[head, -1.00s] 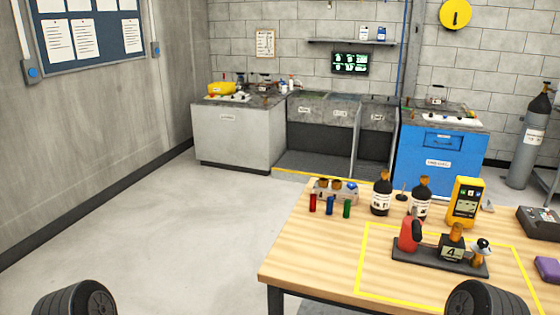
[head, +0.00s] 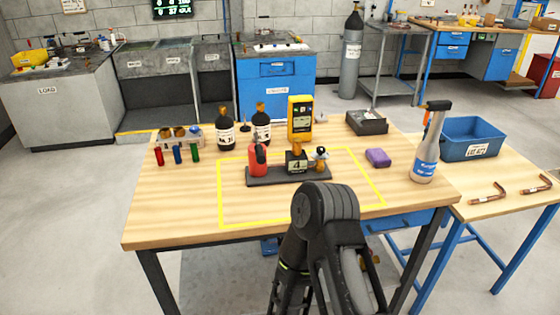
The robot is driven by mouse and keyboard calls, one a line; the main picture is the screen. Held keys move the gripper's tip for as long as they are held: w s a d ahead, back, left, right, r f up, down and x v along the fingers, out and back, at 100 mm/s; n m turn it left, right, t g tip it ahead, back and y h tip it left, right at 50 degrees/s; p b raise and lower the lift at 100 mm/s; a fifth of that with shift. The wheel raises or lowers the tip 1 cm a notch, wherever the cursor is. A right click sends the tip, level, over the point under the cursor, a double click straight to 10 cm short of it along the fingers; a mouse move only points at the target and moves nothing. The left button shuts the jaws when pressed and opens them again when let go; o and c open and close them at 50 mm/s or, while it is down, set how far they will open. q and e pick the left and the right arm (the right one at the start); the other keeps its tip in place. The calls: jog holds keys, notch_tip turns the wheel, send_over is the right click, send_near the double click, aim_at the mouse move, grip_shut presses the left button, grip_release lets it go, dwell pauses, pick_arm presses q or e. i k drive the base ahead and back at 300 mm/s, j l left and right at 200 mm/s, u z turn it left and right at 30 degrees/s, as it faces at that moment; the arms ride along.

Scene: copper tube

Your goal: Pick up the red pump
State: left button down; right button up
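The red pump (head: 256,163), with a black part on its front, stands upright at the left end of a dark stand (head: 288,176). The stand rests inside a yellow outline on the wooden table (head: 180,215). Beside the pump on the stand are a black block marked 4 (head: 296,162) and a small amber bottle with a silver-and-black top (head: 321,159). My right arm rises at the lower middle, in front of the table's near edge and apart from the pump. Its gripper cannot be made out. My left gripper is out of view.
The table's front left is clear.

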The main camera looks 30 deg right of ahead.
aim_at(295, 169)
jog(key=z, duration=1.3)
